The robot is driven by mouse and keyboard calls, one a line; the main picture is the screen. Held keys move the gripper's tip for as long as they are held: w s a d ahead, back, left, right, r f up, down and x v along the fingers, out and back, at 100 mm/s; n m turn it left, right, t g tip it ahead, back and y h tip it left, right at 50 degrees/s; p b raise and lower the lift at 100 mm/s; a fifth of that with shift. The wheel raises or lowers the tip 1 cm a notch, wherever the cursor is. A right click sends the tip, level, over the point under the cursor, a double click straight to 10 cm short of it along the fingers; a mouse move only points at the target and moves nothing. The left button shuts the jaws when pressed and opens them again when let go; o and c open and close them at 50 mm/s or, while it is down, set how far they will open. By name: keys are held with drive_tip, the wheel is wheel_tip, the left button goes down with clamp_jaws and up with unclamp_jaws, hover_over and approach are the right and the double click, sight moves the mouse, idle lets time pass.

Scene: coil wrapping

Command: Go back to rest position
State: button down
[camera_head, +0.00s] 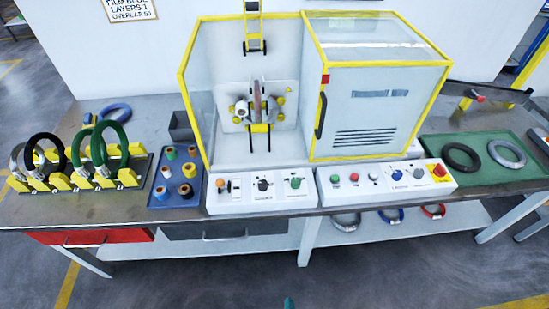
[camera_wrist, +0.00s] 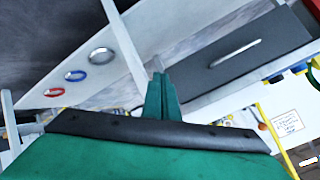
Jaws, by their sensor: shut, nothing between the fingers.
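My gripper (camera_wrist: 160,80) shows in the wrist view as two green fingers pressed together, with nothing between them. Its green tip (camera_head: 289,302) just shows at the bottom edge of the head view, in front of the workbench and apart from it. The rest of my arm is out of the head view. In the wrist view the fingers point towards the bench's lower shelf (camera_wrist: 125,45) and the dark drawer (camera_wrist: 245,60), which appear tilted.
The workbench (camera_head: 90,208) carries the wrapping machine (camera_head: 380,100), control panels, a coil rack (camera_head: 75,180), a blue spool tray (camera_head: 160,200) and a green mat (camera_head: 475,175) with two coils. Several coils lie on the lower shelf (camera_head: 370,232). The floor (camera_head: 190,280) in front is clear.

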drive_tip(key=s+a+r+n+t, duration=0.2)
drive_tip(key=s+r+n, duration=0.1)
drive_tip(key=r, duration=0.5)
drive_tip(key=s+a+r+n+t, duration=0.2)
drive_tip(key=s+r+n, duration=0.2)
drive_tip(key=r, duration=0.4)
drive_tip(key=shift+s+a+h, duration=0.4)
drive_tip(key=shift+s, duration=0.35)
